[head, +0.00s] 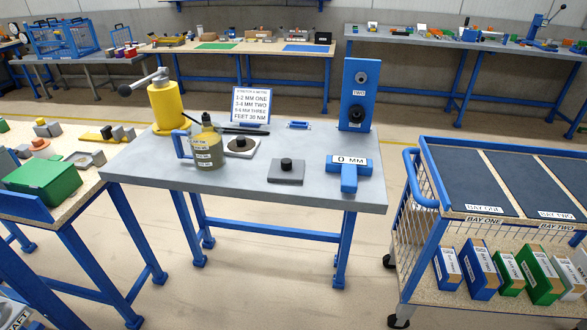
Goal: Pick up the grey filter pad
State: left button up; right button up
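A flat grey square pad (287,176) with a black round knob on top lies on the grey workbench (318,200), near its front edge right of centre. It looks like the grey filter pad. Nothing covers it. A second, paler square piece (241,151) with a dark disc and black knob lies behind and left of it, partly hidden by an olive jug with a blue handle (208,152). Neither of my grippers is in view.
A blue gauge marked 0 MM (349,166) lies right of the pad. A yellow lever press (168,107), a sign (252,104) and a blue stand (360,85) stand behind. A blue cart (484,218) is at right, a side table with a green box (42,183) at left.

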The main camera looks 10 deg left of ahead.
aim_at(289, 171)
jog(key=z, duration=0.25)
jog(key=i, duration=0.75)
jog(key=u, duration=1.95)
